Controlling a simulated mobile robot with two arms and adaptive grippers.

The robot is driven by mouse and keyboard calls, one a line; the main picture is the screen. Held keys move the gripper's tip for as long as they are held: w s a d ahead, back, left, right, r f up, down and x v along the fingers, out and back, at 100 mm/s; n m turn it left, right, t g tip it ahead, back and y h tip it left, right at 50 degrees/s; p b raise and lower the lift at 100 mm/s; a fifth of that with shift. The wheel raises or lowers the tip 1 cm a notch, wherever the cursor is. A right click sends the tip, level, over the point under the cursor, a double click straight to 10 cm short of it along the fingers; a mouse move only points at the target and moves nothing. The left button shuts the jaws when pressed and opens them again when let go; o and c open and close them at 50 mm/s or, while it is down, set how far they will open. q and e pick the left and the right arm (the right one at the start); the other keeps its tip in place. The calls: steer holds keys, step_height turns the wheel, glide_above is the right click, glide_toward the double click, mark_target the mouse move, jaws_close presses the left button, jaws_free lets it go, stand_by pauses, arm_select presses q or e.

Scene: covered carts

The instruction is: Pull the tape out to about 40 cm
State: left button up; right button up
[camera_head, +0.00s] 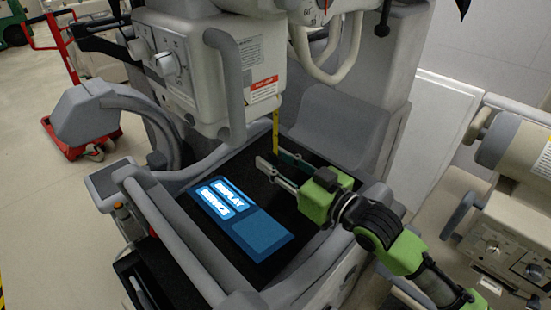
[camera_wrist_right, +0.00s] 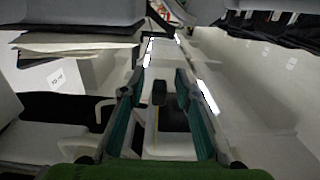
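The tape is a thin yellow strip (camera_head: 276,132) hanging straight down below the grey-white tube head of the machine. Its lower end is close to the fingers of my right gripper (camera_head: 275,163). My right gripper comes in from the lower right, above the dark top of the machine. In the right wrist view its teal-padded fingers (camera_wrist_right: 159,85) stand apart. A dark tab (camera_wrist_right: 159,93) and a thin yellow line (camera_wrist_right: 153,128) show in the gap between them; no finger contact is visible. My left gripper is not in view.
The tube head (camera_head: 205,60) with its grey handle hangs just above. A blue panel with two lit labels (camera_head: 240,215) lies left of my right gripper, framed by grey rails (camera_head: 170,230). Another beige machine (camera_head: 500,220) stands at right. A red cart (camera_head: 75,140) is at far left.

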steer(key=shift+d+r, duration=0.15)
steer(key=v, duration=1.1)
steer(key=shift+s+d, duration=0.2)
steer(key=shift+s, duration=0.15)
